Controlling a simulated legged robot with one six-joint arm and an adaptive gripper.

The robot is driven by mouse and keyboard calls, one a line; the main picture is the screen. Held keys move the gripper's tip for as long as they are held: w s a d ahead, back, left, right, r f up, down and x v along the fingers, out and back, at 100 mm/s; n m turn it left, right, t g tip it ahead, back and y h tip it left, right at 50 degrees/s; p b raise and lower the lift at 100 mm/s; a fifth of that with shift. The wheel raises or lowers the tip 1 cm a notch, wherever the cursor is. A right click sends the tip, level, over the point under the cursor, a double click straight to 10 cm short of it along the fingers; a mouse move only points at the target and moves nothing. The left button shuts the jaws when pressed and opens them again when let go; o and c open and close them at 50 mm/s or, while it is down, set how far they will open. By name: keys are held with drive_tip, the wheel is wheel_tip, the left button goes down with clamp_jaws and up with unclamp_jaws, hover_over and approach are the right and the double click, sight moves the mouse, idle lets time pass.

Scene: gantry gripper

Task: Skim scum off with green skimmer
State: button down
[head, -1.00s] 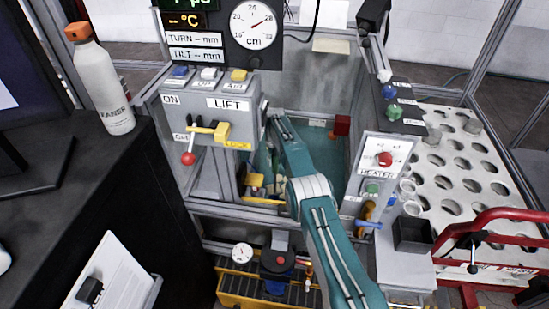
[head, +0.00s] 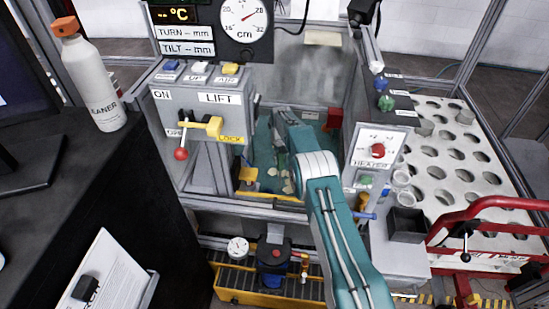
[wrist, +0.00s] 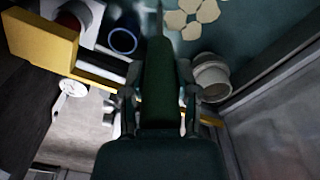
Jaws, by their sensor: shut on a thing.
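My gripper (wrist: 159,84) is shut on the dark green handle of the skimmer (wrist: 158,62) in the wrist view. The handle runs up the middle of the picture; its far end narrows near the top edge and the skimmer's head cannot be made out. Pale cream patches of scum (wrist: 195,14) float on the teal water just right of that far end. Pale patches of scum (head: 287,186) show beside the arm.
In the wrist view a white cup (wrist: 212,78) stands right of the handle, and a blue ring (wrist: 123,40) and a yellow bar (wrist: 45,40) lie left. In the head view the LIFT box (head: 205,105) and heater box (head: 377,152) flank the tank.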

drive_tip(key=shift+s+d, duration=0.95)
drive_tip(key=shift+d, duration=3.7)
wheel_tip(320, 180, up, 16)
